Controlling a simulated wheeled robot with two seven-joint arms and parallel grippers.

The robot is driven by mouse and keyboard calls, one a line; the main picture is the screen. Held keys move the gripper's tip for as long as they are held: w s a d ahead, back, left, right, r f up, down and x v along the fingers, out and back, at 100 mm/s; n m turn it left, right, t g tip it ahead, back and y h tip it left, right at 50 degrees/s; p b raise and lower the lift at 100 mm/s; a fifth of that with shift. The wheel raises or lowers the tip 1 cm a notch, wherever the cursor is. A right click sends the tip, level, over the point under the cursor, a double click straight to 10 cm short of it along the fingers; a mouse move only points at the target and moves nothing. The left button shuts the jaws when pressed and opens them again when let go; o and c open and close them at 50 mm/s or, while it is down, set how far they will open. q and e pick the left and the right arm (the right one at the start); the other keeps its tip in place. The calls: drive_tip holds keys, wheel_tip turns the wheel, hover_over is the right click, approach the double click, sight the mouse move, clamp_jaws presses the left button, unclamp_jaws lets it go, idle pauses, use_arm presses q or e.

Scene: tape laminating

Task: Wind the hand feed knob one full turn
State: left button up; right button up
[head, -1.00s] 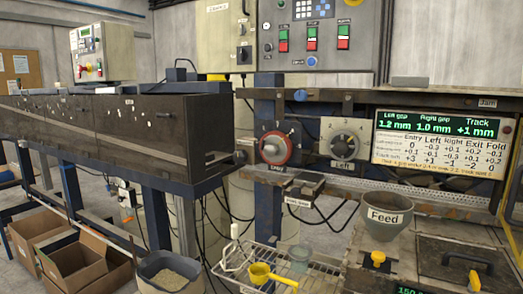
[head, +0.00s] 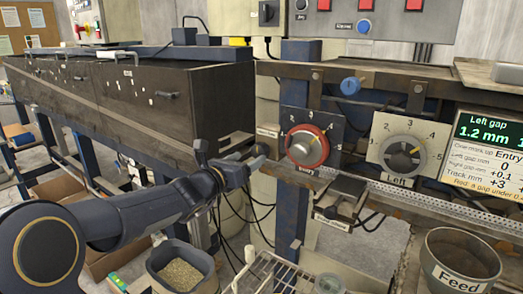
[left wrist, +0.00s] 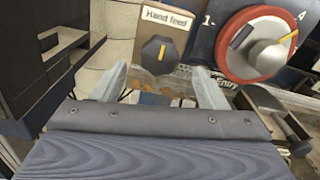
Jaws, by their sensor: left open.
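The hand feed knob (left wrist: 158,52) is a dark faceted knob with a yellow line, on a tan plate labelled "Hand feed" in the left wrist view. Its line tilts slightly right of vertical. In the head view the plate (head: 268,131) shows just left of the red dial, and the knob is largely hidden by my gripper. My left gripper (head: 252,167) is in front of the knob. In the left wrist view its two fingers (left wrist: 162,88) are spread apart, with the knob beyond and between them, and nothing held. My right gripper is not in view.
The red-rimmed Entry dial (head: 307,147) is close to the right of the knob, with the Left dial (head: 402,154) farther right. The dark oven-like housing (head: 195,105) stands close on the left. A small bracketed box (head: 342,197) juts out below the Entry dial.

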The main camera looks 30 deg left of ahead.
sight(257, 153)
use_arm(q)
drive_tip(key=shift+w+d+p, duration=0.15)
drive_tip(key=shift+w+p, duration=0.15)
drive_tip(key=shift+w, duration=2)
drive_tip(key=shift+c, duration=0.5)
